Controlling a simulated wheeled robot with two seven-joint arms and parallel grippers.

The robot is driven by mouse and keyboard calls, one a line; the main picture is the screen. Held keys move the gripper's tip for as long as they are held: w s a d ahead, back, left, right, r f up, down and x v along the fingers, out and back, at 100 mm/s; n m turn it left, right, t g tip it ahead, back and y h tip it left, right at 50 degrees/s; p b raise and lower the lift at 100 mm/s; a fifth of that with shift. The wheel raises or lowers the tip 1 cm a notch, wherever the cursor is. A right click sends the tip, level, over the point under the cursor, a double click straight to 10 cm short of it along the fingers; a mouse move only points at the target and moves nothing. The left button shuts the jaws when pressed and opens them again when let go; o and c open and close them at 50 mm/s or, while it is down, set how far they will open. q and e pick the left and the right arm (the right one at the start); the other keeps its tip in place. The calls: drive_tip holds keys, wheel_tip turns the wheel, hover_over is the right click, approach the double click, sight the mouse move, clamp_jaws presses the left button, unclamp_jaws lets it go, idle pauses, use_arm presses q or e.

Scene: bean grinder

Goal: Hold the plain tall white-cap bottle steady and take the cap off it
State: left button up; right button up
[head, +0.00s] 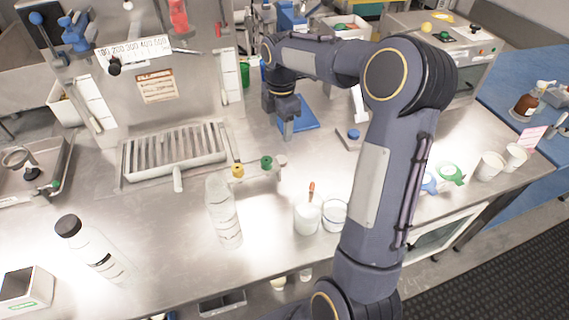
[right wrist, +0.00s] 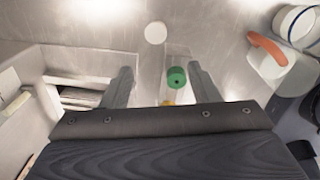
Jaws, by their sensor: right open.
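The plain tall white-cap bottle (head: 223,212) stands on the steel counter near the middle of the head view, pale and whitish; its cap is hard to tell from its body. My right gripper (head: 287,132) is over the counter, beyond and to the right of the bottle and apart from it. In the right wrist view its two fingers (right wrist: 163,88) are spread with nothing held. A green knob (right wrist: 177,78) and a white round thing (right wrist: 155,33) show below; I cannot tell whether the white one is the bottle's cap. My left gripper is not in view.
A black-capped bottle (head: 95,250) stands at the left front. Two white cups (head: 307,215) (head: 334,214), one with an orange-handled tool, stand right of the tall bottle. Yellow (head: 238,171) and green (head: 266,162) knobs are just behind it. A slatted tray (head: 128,164) is behind left.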

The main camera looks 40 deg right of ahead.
drive_tip(key=s+a+r+m+t+y, duration=0.1)
drive_tip(key=s+a+r+m+t, duration=0.15)
drive_tip(key=s+a+m, duration=0.35)
drive_tip(key=s+a+r+m+t+y, duration=0.1)
drive_tip(key=s+a+r+m, duration=0.25)
drive_tip(key=s, duration=0.55)
drive_tip(key=s+a+f+m+t+y, duration=0.1)
drive_tip(key=s+a+f+m+t, duration=0.1)
drive_tip(key=s+a+m, duration=0.4)
drive_tip(key=s+f+m, duration=0.1)
drive_tip(key=s+m, duration=0.2)
drive_tip(key=s, duration=0.1)
drive_tip(key=shift+s+a+f+y, duration=0.2)
drive_tip(key=shift+a+f+y, duration=0.05)
drive_tip(key=shift+f+y, duration=0.15)
